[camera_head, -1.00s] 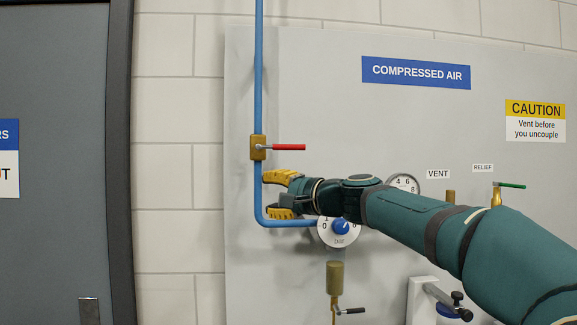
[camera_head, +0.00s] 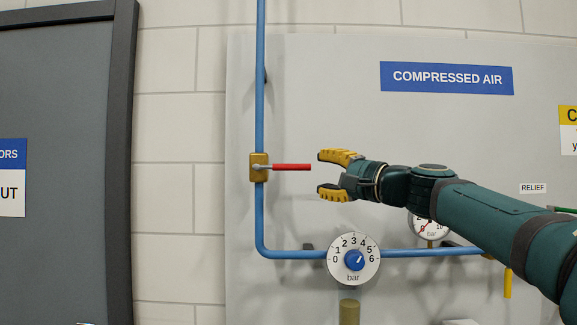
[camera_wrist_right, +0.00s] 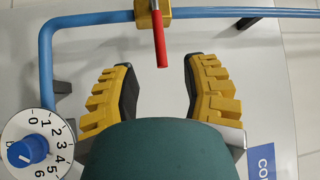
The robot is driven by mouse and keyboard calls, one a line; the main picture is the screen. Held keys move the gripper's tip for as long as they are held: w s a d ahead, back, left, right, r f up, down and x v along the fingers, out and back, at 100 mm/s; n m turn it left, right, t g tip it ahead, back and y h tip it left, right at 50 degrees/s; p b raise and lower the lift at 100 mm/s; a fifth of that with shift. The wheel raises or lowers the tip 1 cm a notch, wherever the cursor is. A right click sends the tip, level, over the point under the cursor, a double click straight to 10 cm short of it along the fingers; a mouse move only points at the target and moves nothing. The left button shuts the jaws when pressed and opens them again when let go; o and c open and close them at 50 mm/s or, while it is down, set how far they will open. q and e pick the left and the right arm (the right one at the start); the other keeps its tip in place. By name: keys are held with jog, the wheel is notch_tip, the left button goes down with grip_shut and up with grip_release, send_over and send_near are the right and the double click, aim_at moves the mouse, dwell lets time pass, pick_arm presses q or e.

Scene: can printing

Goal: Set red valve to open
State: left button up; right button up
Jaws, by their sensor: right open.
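The red valve is a brass body (camera_head: 259,167) on the vertical blue pipe with a red handle (camera_head: 291,167) pointing right, across the pipe. My right gripper (camera_head: 320,174) is open just right of the handle's free end, at about the same height. In the right wrist view the red handle (camera_wrist_right: 160,40) hangs from the brass body (camera_wrist_right: 153,14), with its tip between the open yellow fingers (camera_wrist_right: 160,84) in the picture but ahead of them. No contact shows. My left gripper is in neither view.
A blue pipe (camera_head: 260,215) turns right at the bottom towards a regulator dial (camera_head: 341,273) with a blue knob. A gauge (camera_head: 430,226) sits partly behind my right arm. The COMPRESSED AIR sign (camera_head: 446,78) is above. The panel (camera_head: 320,110) around the handle is clear.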

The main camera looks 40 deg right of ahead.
aim_at(295, 168)
jog(key=w+p, duration=0.1)
jog(key=w, duration=0.3)
jog(key=w+r+p, duration=0.1)
jog(key=w, duration=0.2)
jog(key=w+a, duration=0.1)
jog(key=w, duration=0.3)
jog(key=shift+w+r+p, duration=0.25)
jog(key=shift+w+p, duration=0.1)
jog(key=shift+p, duration=0.05)
jog(key=shift+c, duration=0.4)
grip_shut()
